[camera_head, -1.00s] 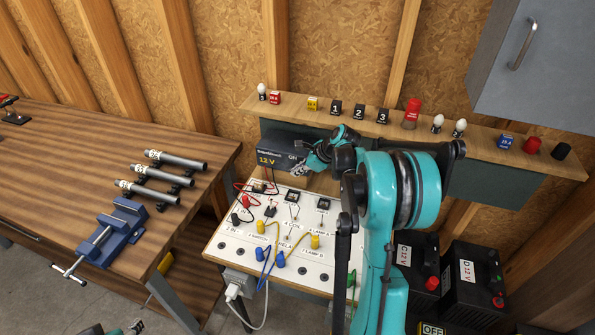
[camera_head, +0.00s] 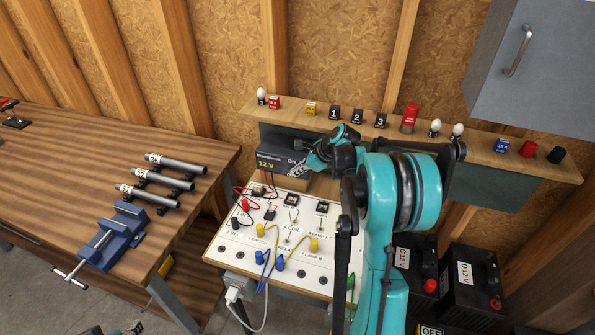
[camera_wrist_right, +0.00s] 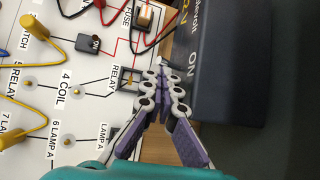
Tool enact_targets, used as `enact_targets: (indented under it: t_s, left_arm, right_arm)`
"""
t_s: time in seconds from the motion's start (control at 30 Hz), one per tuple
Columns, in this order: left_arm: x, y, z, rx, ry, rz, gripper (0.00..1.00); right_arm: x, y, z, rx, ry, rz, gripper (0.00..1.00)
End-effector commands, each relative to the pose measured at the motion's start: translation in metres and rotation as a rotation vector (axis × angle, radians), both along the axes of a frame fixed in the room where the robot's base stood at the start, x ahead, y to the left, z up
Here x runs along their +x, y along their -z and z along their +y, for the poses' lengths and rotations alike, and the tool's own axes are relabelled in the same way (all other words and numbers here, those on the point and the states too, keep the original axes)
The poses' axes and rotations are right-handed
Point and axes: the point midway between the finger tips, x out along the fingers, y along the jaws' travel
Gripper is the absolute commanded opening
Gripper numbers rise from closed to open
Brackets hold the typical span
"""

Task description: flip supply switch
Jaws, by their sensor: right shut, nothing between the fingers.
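The power supply (camera_head: 272,162) is a dark box marked "12 V" and "ON", standing at the back of the white circuit board. It fills the upper right of the right wrist view (camera_wrist_right: 232,70). My right gripper (camera_wrist_right: 163,75) is shut and empty, its fingertips close beside the supply's face near the "ON" lettering. I cannot tell whether they touch it. In the head view the right gripper (camera_head: 312,163) is partly hidden by its own wrist. The supply switch itself is not clearly visible. A small part of my left gripper (camera_head: 135,327) shows at the bottom edge.
The white circuit board (camera_head: 230,263) carries wires, plugs and sockets in front of the supply. A shelf (camera_head: 470,142) with bulbs and small blocks runs behind. Black batteries (camera_head: 470,282) stand at right. A wooden bench (camera_head: 60,150) with a blue vise (camera_head: 113,240) is at left.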

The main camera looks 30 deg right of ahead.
Motion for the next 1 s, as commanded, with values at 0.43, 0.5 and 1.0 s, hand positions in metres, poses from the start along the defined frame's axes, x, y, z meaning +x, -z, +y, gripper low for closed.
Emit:
enact_targets:
  t_s: [0.43,0.5,1.0]
  left_arm:
    - [0.0,0.0,0.0,0.0,0.0,0.0,0.47]
    - [0.0,0.0,0.0,0.0,0.0,0.0,0.47]
    - [0.0,0.0,0.0,0.0,0.0,0.0,0.47]
  right_arm:
    - [-0.03,-0.042,-0.014,0.002,0.002,-0.002,0.0]
    - [-0.039,-0.054,-0.019,0.002,0.002,-0.002,0.0]
    - [-0.068,-0.094,-0.034,0.0,0.0,-0.001,0.0]
